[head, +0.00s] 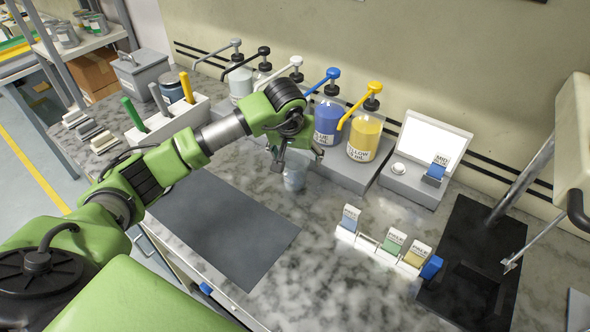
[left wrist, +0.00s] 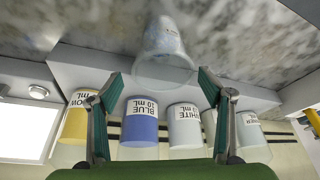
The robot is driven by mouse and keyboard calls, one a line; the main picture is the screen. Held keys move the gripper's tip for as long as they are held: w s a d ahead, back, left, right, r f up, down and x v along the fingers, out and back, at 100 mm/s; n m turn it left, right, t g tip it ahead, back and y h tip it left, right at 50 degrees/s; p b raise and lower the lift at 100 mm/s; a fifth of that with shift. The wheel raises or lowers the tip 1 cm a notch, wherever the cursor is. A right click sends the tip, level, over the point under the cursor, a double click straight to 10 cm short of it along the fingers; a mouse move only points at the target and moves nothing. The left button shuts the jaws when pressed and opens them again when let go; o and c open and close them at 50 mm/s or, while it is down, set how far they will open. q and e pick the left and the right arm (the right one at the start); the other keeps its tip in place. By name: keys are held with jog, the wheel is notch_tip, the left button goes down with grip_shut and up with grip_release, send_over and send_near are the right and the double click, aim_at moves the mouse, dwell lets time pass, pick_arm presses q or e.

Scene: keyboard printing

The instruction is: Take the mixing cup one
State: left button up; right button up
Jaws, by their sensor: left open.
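The mixing cup (head: 294,179) is a small, clear, bluish cup standing on the marble counter, in front of the pump bottles. In the left wrist view the cup (left wrist: 164,48) is at the upper middle, its rim toward my fingers. My left gripper (head: 298,157) is just above and behind the cup in the head view, partly covering the bottles. In the left wrist view my left gripper (left wrist: 160,82) is open, with one finger on each side of the cup's line and nothing held. My right gripper is in neither view.
Blue (head: 327,122) and yellow (head: 364,137) pump bottles stand on a grey ledge behind the cup. A dark mat (head: 222,225) lies to the left.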

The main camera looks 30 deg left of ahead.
aim_at(296, 166)
pick_arm(q)
jog(key=shift+x, duration=0.75)
jog(key=shift+f+p, duration=0.25)
jog(key=shift+p, duration=0.05)
jog(key=p+x, duration=0.2)
jog(key=x, duration=0.1)
jog(key=shift+s+a+f, duration=0.15)
jog(key=shift+a+f, duration=0.05)
jog(key=shift+f, duration=0.05)
jog(key=shift+w+f, duration=0.35)
jog(key=shift+f, duration=0.3)
jog(key=shift+a, duration=0.1)
jog(key=c, duration=1.4)
jog(key=shift+r, duration=0.15)
